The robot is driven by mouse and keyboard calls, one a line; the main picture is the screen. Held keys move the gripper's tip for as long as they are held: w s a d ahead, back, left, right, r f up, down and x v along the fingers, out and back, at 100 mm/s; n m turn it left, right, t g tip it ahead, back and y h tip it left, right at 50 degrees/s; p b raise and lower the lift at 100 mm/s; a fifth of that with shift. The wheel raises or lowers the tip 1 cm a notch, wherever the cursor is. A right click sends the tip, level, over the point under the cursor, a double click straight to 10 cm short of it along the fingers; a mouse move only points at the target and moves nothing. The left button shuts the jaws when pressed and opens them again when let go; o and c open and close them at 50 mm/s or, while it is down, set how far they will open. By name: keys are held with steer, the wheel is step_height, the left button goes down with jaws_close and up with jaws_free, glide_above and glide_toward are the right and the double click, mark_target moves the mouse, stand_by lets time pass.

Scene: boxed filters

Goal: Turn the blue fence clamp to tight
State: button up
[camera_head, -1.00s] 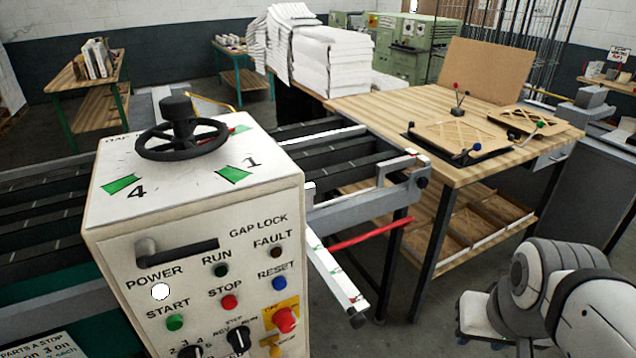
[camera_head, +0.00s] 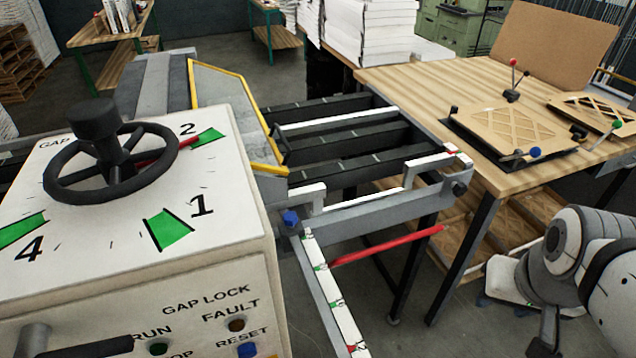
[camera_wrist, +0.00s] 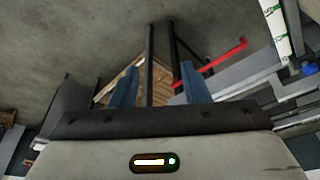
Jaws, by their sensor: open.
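The blue fence clamp (camera_head: 290,218) is a small blue knob at the near end of the grey fence rail, just right of the control console, in the head view. A blue piece that looks like the same clamp (camera_wrist: 310,69) shows at the right edge of the wrist view. I cannot tell its tight or loose setting. My gripper (camera_wrist: 157,76) is open and empty, its two blue-grey fingers apart over the floor and away from the clamp. In the head view my arm is at the lower right; the fingers are not clear there.
The control console (camera_head: 140,255) with a black handwheel (camera_head: 112,165) stands close left of the clamp. A white marked scale bar (camera_head: 330,290) and a red lever (camera_head: 388,245) jut out nearby. A wooden table (camera_head: 430,85) with trays stands behind. Floor between scale and arm is clear.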

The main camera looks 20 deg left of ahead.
steer(key=shift+o, duration=1.1)
steer(key=w+a+n+g+y+b, duration=0.1)
steer(key=w+a+n+b, duration=0.1)
steer(key=w+a+n, duration=0.4)
steer(key=w+a, duration=0.3)
steer(key=w, duration=0.1)
steer(key=shift+r+y, duration=0.3)
steer(key=shift+y, duration=0.1)
steer(key=n+g+y+b, duration=0.3)
steer(key=n+b, duration=0.2)
steer(key=n, duration=0.9)
glide_toward(291, 216)
steer(key=p+x, duration=0.1)
steer(key=x, duration=0.6)
steer(key=shift+a+f, duration=0.4)
steer(key=shift+f, duration=0.3)
